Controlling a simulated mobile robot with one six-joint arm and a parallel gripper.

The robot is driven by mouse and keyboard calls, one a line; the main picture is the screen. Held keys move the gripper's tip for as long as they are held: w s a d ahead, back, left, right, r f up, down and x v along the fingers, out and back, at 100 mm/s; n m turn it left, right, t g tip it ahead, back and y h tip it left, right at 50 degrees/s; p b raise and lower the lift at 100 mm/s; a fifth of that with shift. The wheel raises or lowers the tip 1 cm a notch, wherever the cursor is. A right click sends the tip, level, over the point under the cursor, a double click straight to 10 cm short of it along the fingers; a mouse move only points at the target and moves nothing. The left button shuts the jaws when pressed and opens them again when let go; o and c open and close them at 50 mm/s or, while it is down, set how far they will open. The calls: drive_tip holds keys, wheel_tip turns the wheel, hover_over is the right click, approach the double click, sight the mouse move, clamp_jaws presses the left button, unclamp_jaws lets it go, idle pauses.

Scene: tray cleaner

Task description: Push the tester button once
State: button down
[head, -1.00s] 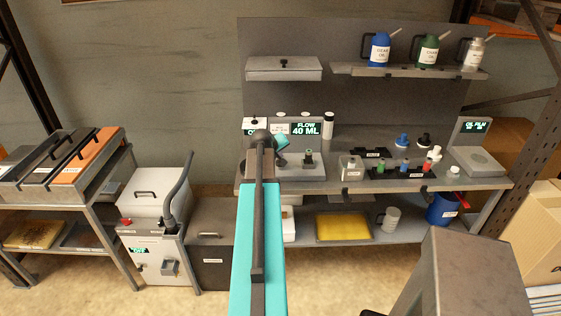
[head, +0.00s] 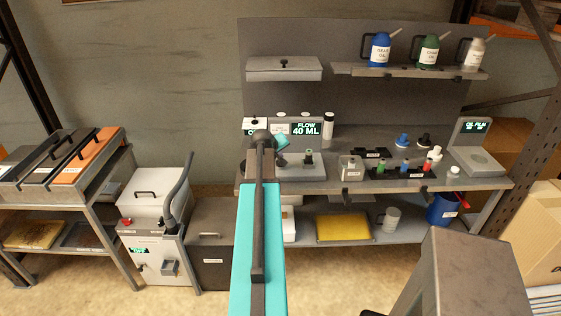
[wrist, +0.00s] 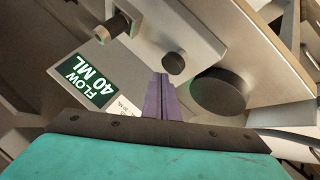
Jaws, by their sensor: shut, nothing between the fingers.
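The flow unit's display (head: 306,129), reading "FLOW 40 ML", stands at the back of the workbench; it also shows in the wrist view (wrist: 86,84). In the wrist view a small round dark button (wrist: 174,63) sits on the unit's grey plate, and a larger dark disc (wrist: 218,92) lies to its right. My gripper (wrist: 162,77) is shut and empty, its purple fingertips just below and left of the small button in the picture. I cannot tell whether they touch it. In the head view my arm hides the fingertips and the button.
A nozzle-like fitting (wrist: 112,28) juts out near the display. On the bench (head: 340,187) stand small bottles, a rack (head: 400,173) and the oil film unit (head: 474,140) to the right. Oil cans stand on the shelf (head: 410,71) above.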

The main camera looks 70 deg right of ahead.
drive_tip(key=shift+f, duration=0.2)
idle(0.5)
drive_tip(key=shift+s+f+b, duration=0.15)
drive_tip(key=shift+f+b, duration=0.1)
drive_tip(key=shift+b, duration=0.1)
drive_tip(key=shift+f+b, duration=0.6)
drive_tip(key=shift+f, duration=0.3)
idle(1.6)
drive_tip(key=shift+r, duration=0.15)
idle(0.3)
drive_tip(key=shift+r+p, duration=0.65)
drive_tip(key=shift+r, duration=0.55)
drive_tip(key=shift+r, duration=0.1)
drive_tip(key=shift+r+p, duration=1.15)
drive_tip(key=shift+r, duration=1.25)
